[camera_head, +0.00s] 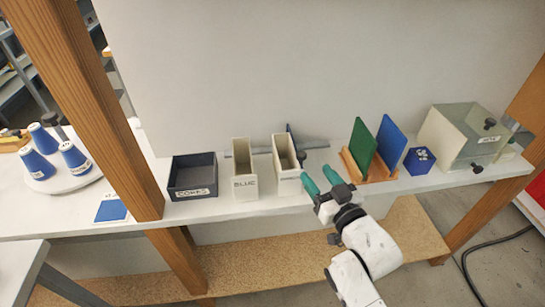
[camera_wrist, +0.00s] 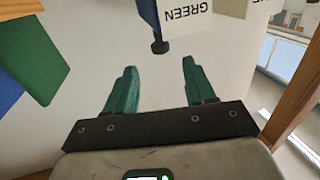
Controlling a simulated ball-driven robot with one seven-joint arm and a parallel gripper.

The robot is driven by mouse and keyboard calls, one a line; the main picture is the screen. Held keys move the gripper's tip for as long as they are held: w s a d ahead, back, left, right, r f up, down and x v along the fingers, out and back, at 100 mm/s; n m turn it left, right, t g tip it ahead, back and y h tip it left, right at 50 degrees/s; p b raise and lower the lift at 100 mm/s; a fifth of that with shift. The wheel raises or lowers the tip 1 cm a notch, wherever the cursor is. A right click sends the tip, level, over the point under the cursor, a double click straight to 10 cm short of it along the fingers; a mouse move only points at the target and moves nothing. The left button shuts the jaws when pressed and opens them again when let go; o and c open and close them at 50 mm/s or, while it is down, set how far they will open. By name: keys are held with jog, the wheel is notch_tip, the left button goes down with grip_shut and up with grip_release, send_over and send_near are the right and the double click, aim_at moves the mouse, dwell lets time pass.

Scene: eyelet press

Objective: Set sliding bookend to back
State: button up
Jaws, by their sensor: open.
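The sliding bookend looks to be the dark blue upright plate (camera_head: 290,131) behind the right-hand white file box, mostly hidden by it. In the wrist view a blue plate (camera_wrist: 148,12) with a black knob (camera_wrist: 160,46) shows beside the box labelled GREEN (camera_wrist: 187,18). My gripper (camera_head: 318,179) is open and empty, in front and to the right of that box. In the wrist view the knob is beyond and between my open fingertips (camera_wrist: 158,78), apart from them.
A white box labelled BLUE (camera_head: 245,185) and a dark tray (camera_head: 192,188) stand to the left. Green (camera_head: 362,148) and blue (camera_head: 390,142) panels in a wooden rack stand close on the right, with a blue block (camera_head: 419,160) and a pale box (camera_head: 460,138) beyond.

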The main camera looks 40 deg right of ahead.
aim_at(299, 152)
jog(key=p+x, duration=0.2)
jog(key=x, duration=0.8)
jog(key=shift+w+d, duration=0.1)
jog(key=shift+w, duration=0.25)
jog(key=shift+c, duration=0.4)
jog(key=shift+r, duration=0.1)
grip_shut()
